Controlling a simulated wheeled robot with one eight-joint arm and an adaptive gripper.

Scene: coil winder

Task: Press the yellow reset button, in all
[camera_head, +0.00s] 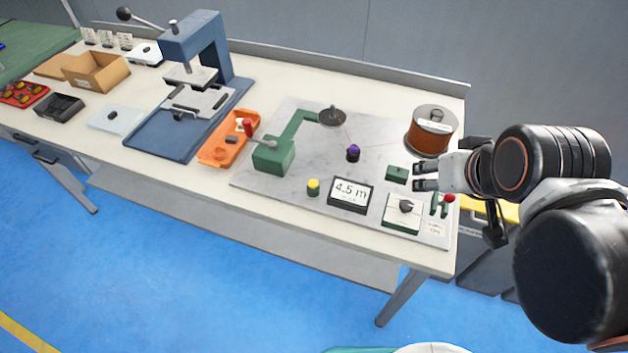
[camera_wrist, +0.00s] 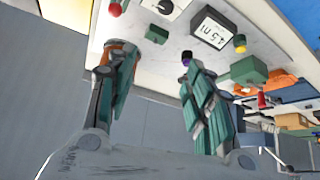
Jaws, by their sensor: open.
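The yellow reset button (camera_head: 313,187) stands on the grey machine plate (camera_head: 300,120), just left of the display (camera_head: 350,192) reading "4.5 m". In the wrist view the yellow button (camera_wrist: 239,42) is at the upper right, beside the display (camera_wrist: 210,28), which shows upside down. My gripper (camera_head: 418,176) is above the right part of the plate, to the right of the button and apart from it. In the wrist view its two fingers (camera_wrist: 155,90) are spread, with nothing held between them.
A green crank block (camera_head: 272,157) stands left of the button. A purple knob (camera_head: 353,152), a copper spool (camera_head: 431,130) and a dial box (camera_head: 403,212) are on the plate. An orange tray (camera_head: 228,140) lies further left. Bare plate lies between the purple knob and the display.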

